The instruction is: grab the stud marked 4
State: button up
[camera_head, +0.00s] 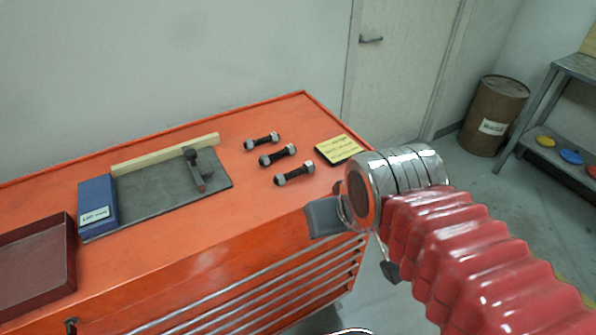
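Three dark studs with silvery nuts at both ends lie side by side on the orange cabinet top: the far stud (263,141), the middle stud (277,154) and the near stud (294,173). I cannot read any number on them, so I cannot tell which is marked 4. My gripper (357,244) is to the right of and nearer than the studs, by the cabinet's right front edge. Its two dark fingers show apart, with a gap between them, and nothing shows between them. My silver wrist and red sleeve hide part of it. It touches no stud.
A yellow label plate (338,150) lies right of the studs. Left of them are a grey mat (150,198) with a dark hammer-like tool (195,170), a pale wooden strip (165,154), a blue box (97,206) and a dark red tray (40,262). Bare orange top surrounds the studs.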

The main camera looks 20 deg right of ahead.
aim_at(281, 180)
jog(key=u, duration=0.15)
jog(key=k, duration=0.45)
jog(key=u, duration=0.6)
jog(key=k, duration=0.9)
jog(key=u, duration=0.35)
jog(key=i, duration=1)
jog(key=z, duration=0.05)
